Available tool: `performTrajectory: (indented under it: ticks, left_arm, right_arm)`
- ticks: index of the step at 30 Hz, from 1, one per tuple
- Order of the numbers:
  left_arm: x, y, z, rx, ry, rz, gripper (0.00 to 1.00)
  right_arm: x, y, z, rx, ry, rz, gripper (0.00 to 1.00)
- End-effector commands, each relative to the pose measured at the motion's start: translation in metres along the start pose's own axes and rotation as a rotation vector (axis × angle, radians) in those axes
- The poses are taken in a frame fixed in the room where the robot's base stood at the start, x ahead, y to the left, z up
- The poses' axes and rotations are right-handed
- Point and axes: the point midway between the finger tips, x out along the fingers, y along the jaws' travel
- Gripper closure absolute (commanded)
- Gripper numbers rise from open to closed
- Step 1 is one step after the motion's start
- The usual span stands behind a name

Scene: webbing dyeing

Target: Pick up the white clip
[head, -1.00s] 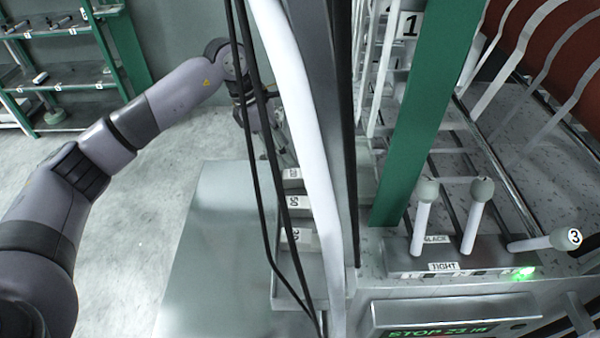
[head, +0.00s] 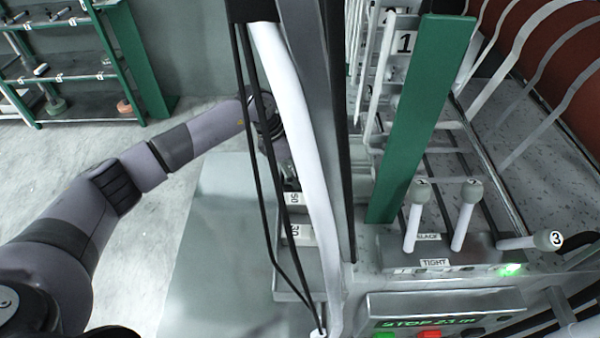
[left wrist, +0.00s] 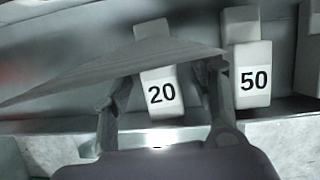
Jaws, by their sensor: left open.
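No thing is plainly recognisable as a white clip. In the left wrist view, a pale block marked 20 (left wrist: 161,92) stands in a grey metal tray (left wrist: 80,128), with a pale block marked 50 (left wrist: 253,80) to its right. My left gripper (left wrist: 168,78) is open, its fingers on either side of the 20 block in the picture; contact is unclear. A grey ribbed strip (left wrist: 110,72) crosses in front of the block's upper part. In the head view, the left gripper (head: 287,176) is partly hidden by the cables and white post, beside labels 50 and 30. My right gripper is not in view.
A white post (head: 300,130) and black cables (head: 262,180) stand close to my left arm. The machine with levers (head: 464,215) and a green upright (head: 415,125) is to the right. Green shelving (head: 75,80) stands at the back left, beyond open floor.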

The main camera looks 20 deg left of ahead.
Motion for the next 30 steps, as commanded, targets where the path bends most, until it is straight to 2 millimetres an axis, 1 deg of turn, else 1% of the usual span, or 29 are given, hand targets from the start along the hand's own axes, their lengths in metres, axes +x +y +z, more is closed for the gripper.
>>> performTrajectory:
  ticks: [1,2,24,30]
  left_arm:
    - [-0.0002,0.0001,-0.0001,0.0,0.0,0.0,0.47]
    - [-0.0003,0.0001,-0.0001,0.0,0.0,0.0,0.49]
    - [-0.0009,0.0002,0.0,0.0,0.0,0.0,0.99]
    - [-0.0011,0.0003,0.0002,0.0,-0.001,0.001,0.99]
  right_arm:
    - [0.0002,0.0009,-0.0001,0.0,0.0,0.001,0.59]
    - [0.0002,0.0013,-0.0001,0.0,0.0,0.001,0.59]
    - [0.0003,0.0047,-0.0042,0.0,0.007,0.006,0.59]
    - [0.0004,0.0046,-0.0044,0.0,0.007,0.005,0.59]
